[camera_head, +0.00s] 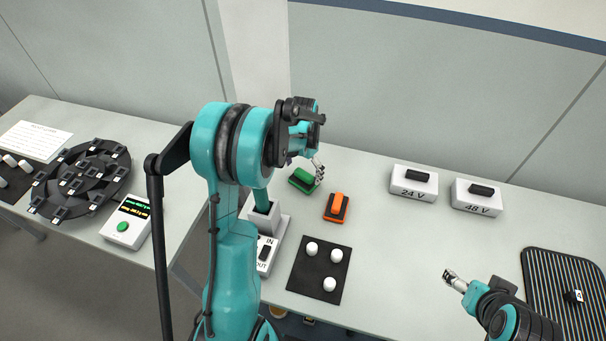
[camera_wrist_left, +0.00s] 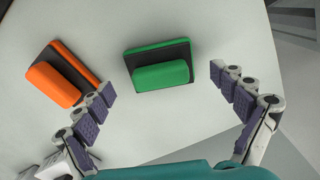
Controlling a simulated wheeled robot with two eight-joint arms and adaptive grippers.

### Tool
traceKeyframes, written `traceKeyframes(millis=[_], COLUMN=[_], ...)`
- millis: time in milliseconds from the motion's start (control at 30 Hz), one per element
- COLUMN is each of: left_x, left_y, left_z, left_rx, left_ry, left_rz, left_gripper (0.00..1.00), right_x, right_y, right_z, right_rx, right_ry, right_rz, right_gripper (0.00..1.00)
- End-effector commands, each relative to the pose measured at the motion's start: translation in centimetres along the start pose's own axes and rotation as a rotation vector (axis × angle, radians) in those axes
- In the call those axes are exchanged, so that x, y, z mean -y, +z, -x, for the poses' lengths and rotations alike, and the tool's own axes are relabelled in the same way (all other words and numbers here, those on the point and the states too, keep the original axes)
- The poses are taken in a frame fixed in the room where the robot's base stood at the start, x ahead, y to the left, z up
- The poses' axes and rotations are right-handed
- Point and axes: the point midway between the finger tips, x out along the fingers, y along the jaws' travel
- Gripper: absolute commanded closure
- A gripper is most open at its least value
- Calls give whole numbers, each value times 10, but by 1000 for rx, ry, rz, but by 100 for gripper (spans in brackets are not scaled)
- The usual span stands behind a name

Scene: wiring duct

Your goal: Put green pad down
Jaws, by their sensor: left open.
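The green pad (camera_head: 300,180), a green block with a dark backing, lies on the light table right of my left arm. In the left wrist view the green pad (camera_wrist_left: 161,70) lies flat, ahead of and between the spread fingers of my left gripper (camera_wrist_left: 162,84). Neither finger visibly grips it. In the head view my left gripper (camera_head: 318,171) is beside the green pad and partly overlaps it. My right gripper (camera_head: 454,280) is over the table's front right; its finger opening is too small to judge.
An orange pad (camera_head: 338,206) lies just right of the green one and also shows in the wrist view (camera_wrist_left: 60,80). A dark mat (camera_head: 318,271) with white knobs is in front. White boxes marked 24 V (camera_head: 413,183) and 48 V (camera_head: 476,197) stand behind right.

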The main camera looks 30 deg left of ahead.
Motion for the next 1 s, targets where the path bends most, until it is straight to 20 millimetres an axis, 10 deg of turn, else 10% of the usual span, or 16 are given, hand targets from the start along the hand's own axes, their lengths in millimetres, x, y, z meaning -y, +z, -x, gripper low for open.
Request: traceKeyframes(millis=[300, 567, 1000], left_x=[0, -4, -109], left_y=[0, 2, 78], left_z=[72, 97, 176], left_rx=[0, -9, -304], left_ry=[2, -2, -79], left_rz=[0, 1, 73], left_gripper=[4, 4, 4], right_x=[0, 0, 0], right_y=[-12, -14, -14], right_z=[17, 20, 20], right_rx=[0, 0, 0], right_ry=[0, 0, 0], right_rz=[0, 0, 0], right_gripper=[23, 23, 23])
